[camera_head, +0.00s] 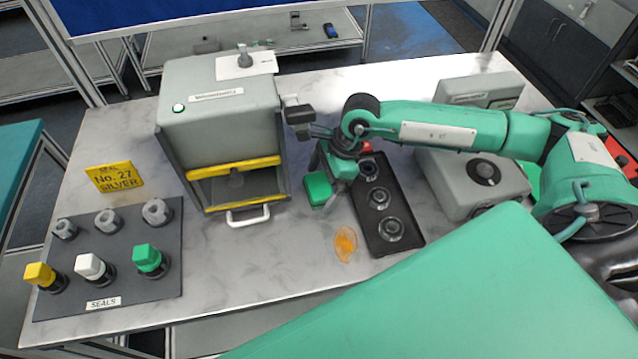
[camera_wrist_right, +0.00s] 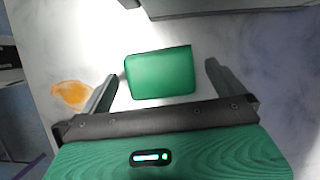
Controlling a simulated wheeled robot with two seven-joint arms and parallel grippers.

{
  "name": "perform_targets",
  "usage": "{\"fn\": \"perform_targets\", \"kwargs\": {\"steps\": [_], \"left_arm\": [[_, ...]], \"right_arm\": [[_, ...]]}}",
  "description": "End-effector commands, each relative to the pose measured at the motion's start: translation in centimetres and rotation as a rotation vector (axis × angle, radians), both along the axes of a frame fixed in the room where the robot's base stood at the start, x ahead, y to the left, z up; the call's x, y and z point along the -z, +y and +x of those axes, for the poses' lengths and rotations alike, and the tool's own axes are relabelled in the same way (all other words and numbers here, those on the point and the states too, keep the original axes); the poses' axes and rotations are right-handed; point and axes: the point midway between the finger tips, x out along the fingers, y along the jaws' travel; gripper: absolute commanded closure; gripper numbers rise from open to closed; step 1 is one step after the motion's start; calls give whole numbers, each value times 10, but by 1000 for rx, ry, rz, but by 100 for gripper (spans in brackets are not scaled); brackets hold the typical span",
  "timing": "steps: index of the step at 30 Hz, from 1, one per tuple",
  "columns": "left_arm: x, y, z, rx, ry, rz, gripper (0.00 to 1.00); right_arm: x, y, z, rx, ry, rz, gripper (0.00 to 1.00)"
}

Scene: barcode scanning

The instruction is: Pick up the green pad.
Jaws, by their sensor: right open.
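The green pad (camera_head: 318,189) is a small block between the grey press and the black tray in the head view. In the right wrist view, the green pad (camera_wrist_right: 160,73) lies between the two fingers, with a gap on either side in the picture. My right gripper (camera_head: 331,174) is open and low beside the pad, partly hiding its surroundings. It also shows in the right wrist view (camera_wrist_right: 160,76) with its fingers spread and holding nothing. Whether the fingertips are at the pad's height is unclear. My left gripper is not in view.
The grey press (camera_head: 222,110) with yellow trim stands just left. A black tray (camera_head: 400,251) with round dark parts lies right, and an orange spot (camera_head: 345,244) in front. A dark board (camera_head: 165,279) carries several coloured-handled seals. The table between board and spot is clear.

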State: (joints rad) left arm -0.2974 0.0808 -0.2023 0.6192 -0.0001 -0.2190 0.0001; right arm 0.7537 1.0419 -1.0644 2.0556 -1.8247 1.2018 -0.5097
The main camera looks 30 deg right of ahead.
Motion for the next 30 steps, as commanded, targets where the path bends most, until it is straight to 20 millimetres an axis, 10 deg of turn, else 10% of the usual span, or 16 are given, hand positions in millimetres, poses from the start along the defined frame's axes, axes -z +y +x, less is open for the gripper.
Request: {"fn": "perform_targets", "kwargs": {"steps": [8, 16, 30], "left_arm": [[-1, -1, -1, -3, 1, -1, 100], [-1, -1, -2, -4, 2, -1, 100], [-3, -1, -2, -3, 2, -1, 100]], "right_arm": [[5, 2, 1, 1, -1, 1, 0], [5, 2, 0, 0, -1, 0, 46], [-4, -1, 5, 3, -2, 0, 46]]}}
